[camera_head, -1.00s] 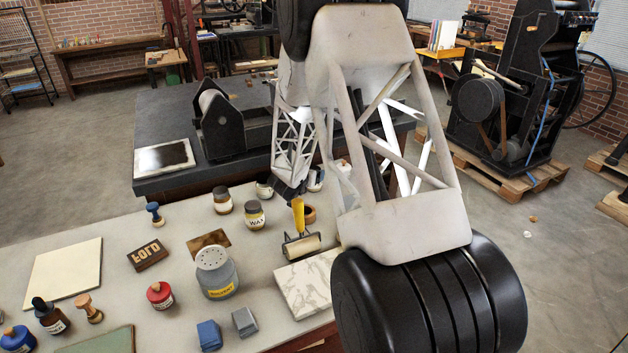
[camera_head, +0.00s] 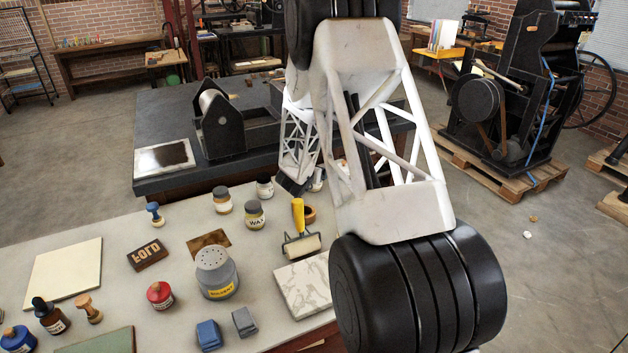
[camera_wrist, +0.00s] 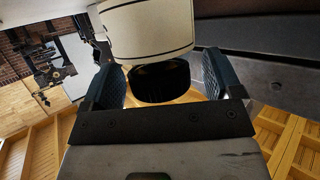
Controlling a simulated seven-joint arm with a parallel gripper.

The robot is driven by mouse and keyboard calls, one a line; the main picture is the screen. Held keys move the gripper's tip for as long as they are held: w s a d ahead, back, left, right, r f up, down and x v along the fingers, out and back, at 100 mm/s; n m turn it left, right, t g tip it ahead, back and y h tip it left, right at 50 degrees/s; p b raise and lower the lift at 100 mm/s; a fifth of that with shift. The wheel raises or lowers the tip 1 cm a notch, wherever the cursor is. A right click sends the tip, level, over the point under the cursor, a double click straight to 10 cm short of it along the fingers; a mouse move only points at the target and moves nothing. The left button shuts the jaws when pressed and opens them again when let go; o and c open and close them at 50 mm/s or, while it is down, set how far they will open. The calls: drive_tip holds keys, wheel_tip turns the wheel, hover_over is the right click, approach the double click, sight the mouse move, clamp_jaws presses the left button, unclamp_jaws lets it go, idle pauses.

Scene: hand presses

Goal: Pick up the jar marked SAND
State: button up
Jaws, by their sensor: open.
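In the wrist view a pale-labelled jar (camera_wrist: 150,28) with a black lid (camera_wrist: 160,82) appears upside down, the lid between my gripper's two blue padded fingers. My gripper (camera_wrist: 163,64) is open, with a finger on each side of the lid; contact is unclear. No lettering shows on this label. In the head view my gripper (camera_head: 293,186) is at the table's far edge, mostly hidden by my arm. A small jar (camera_head: 264,187) stands just left of it and another (camera_head: 316,182) is partly hidden just right. I cannot read SAND on any jar.
A jar marked WAX (camera_head: 254,215) and a dark-lidded jar (camera_head: 222,200) stand left on the table (camera_head: 110,221). The dark press bed (camera_head: 165,115) lies behind.

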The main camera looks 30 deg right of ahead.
drive_tip(key=shift+c, duration=0.3)
drive_tip(key=c, duration=1.1)
drive_tip(key=shift+c, duration=0.2)
drive_tip(key=shift+r, duration=0.1)
drive_tip(key=shift+c, duration=0.6)
drive_tip(key=shift+r, duration=4.95)
